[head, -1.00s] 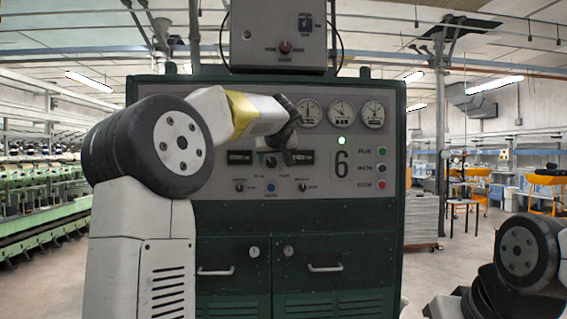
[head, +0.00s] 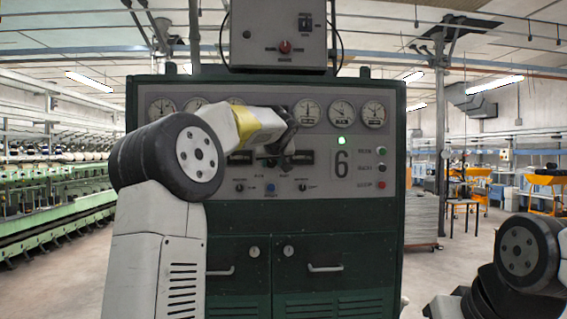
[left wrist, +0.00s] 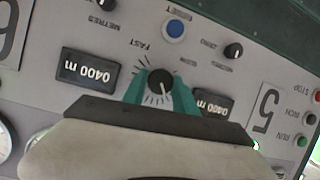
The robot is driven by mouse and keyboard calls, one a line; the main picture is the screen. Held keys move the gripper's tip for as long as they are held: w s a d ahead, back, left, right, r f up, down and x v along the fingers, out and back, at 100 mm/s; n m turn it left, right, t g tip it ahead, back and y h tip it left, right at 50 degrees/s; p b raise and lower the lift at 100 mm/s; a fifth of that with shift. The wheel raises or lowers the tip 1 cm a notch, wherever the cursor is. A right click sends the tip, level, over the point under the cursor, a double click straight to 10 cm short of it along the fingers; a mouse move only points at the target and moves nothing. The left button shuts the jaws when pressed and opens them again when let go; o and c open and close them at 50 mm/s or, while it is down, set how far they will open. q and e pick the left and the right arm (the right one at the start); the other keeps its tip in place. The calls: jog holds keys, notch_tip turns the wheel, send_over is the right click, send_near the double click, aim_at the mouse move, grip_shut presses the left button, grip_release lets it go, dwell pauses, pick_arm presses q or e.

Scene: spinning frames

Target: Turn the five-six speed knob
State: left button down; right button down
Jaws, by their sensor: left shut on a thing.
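The five-six speed knob (left wrist: 160,83) is a round black dial with a white pointer line, set between two counters on the grey control panel. The word FAST is printed beside it. In the left wrist view, which shows the panel upside down, the teal fingers of my left gripper (left wrist: 160,92) sit on either side of the knob and are shut on it. In the head view my left gripper (head: 274,158) is at the panel left of the large number 6, and my wrist partly hides the knob's area. My right gripper is out of view.
Two counters read 0400 m, one (left wrist: 88,72) on each side of the knob. A blue button (left wrist: 174,28) and smaller black knobs are near. Round gauges (head: 342,112) line the panel top. A red button (head: 382,185) and a lit green lamp (head: 342,141) are to the right.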

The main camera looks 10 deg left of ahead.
pick_arm(q)
jog(key=shift+d+f+m+y, duration=0.1)
jog(key=shift+d+m+y, duration=0.1)
jog(key=shift+m+y, duration=0.35)
jog(key=shift+a+m+g+y, duration=0.15)
jog(key=shift+m+g+y, duration=0.2)
jog(key=shift+m, duration=0.4)
jog(key=c, duration=1)
grip_release()
jog(key=v, duration=0.7)
jog(key=shift+s, duration=0.35)
